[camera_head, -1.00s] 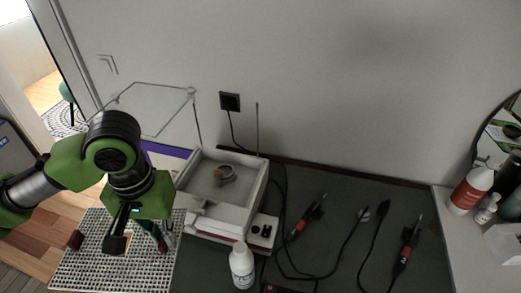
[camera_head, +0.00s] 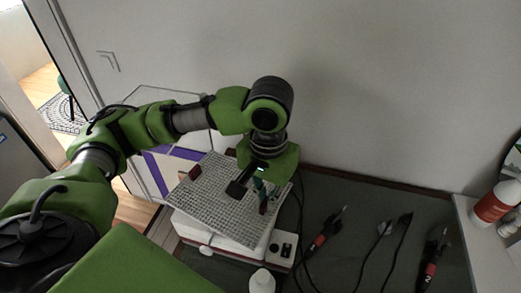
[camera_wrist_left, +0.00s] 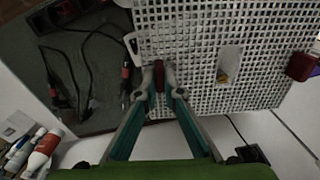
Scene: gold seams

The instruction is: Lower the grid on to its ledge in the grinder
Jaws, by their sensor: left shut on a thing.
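The grid (camera_head: 212,194) is a white lattice plate with dark red grips on opposite sides. My left gripper (camera_head: 264,196) is shut on the grip at its right side and holds the plate over the white grinder (camera_head: 215,236). The plate hides most of the grinder's basin and ledge, and it looks turned relative to the body. In the left wrist view the fingers (camera_wrist_left: 159,76) close on the near red grip, and the grid (camera_wrist_left: 200,35) fills the upper right. A yellow part shows through its slot. I cannot tell whether the grid touches the rim.
A white bottle (camera_head: 262,281) stands close in front of the grinder. The switch box (camera_head: 283,246) is at its right corner. Red and black hand tools (camera_head: 322,236) and cables lie on the dark mat to the right. A red and white bottle (camera_head: 492,205) stands at far right.

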